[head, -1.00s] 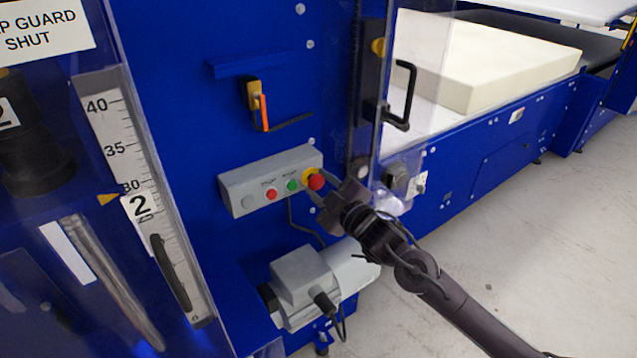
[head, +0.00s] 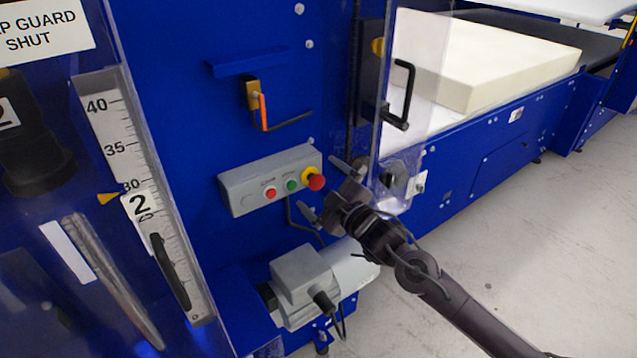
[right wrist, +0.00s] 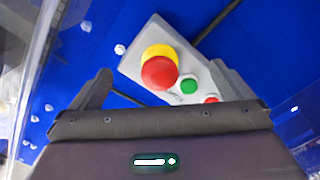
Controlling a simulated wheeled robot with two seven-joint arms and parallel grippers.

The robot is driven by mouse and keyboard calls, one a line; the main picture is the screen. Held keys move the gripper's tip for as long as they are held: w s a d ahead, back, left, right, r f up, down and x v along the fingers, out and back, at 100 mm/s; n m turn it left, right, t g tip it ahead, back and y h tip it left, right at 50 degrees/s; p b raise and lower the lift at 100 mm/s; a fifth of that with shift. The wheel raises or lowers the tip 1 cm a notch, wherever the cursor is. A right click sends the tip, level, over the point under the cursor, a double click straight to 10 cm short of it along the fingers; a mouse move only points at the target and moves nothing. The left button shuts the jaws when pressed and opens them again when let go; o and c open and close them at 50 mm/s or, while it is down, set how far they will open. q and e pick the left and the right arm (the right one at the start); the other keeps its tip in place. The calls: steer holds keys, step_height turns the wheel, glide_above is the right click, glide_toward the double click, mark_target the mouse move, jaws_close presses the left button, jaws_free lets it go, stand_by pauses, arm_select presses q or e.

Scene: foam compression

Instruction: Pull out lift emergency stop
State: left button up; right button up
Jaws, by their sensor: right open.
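The emergency stop is a red mushroom button (head: 316,182) on a yellow collar, at the right end of a grey control box (head: 268,181) on the blue machine face. In the right wrist view the red button (right wrist: 160,73) and its yellow collar (right wrist: 161,53) show between and beyond the fingers. My right gripper (head: 321,188) is open and empty, its fingers spread apart just in front of and below right of the button, not touching it as far as I see. My left gripper is not in view.
A green button (head: 292,184) and a small red button (head: 271,194) sit on the same box. A grey motor (head: 303,281) is below. A clear guard with a black handle (head: 403,92) stands to the right. A foam block (head: 485,62) lies beyond.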

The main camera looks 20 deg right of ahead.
steer(key=shift+s, duration=0.1)
steer(key=p+v, duration=0.2)
steer(key=v, duration=0.5)
steer(key=shift+p, duration=0.35)
steer(key=shift+r, duration=0.1)
